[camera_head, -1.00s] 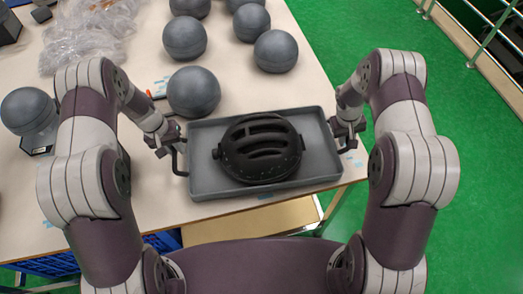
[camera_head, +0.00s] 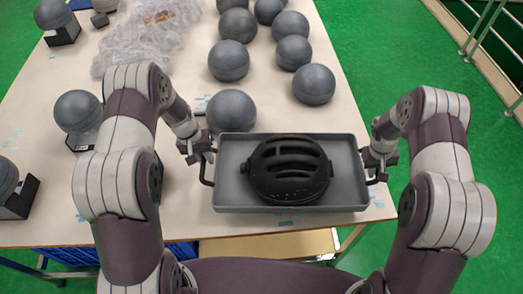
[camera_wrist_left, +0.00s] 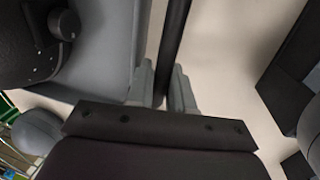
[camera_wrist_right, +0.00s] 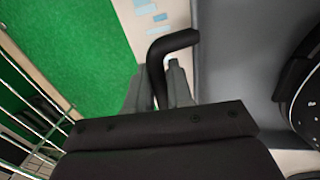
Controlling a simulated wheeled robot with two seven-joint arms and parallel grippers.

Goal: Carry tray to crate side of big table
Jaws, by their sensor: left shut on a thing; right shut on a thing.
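The grey tray (camera_head: 345,200) is held level between my two grippers over the front edge of the big table (camera_head: 60,230). A black helmet-like object with slots (camera_head: 290,170) sits in the tray. My left gripper (camera_head: 205,160) is shut on the tray's left handle; the dark handle bar (camera_wrist_left: 172,45) runs between the fingers in the left wrist view. My right gripper (camera_head: 372,165) is shut on the right handle, whose bent black bar (camera_wrist_right: 172,45) shows in the right wrist view. Whether the tray touches the tabletop I cannot tell.
Several grey balls stand on the table behind the tray, the nearest ball (camera_head: 231,110) close to its back edge. Balls on dark stands (camera_head: 78,112) are at left. Clear plastic wrap (camera_head: 150,40) lies at the back. A blue crate (camera_head: 180,255) shows below the table edge.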

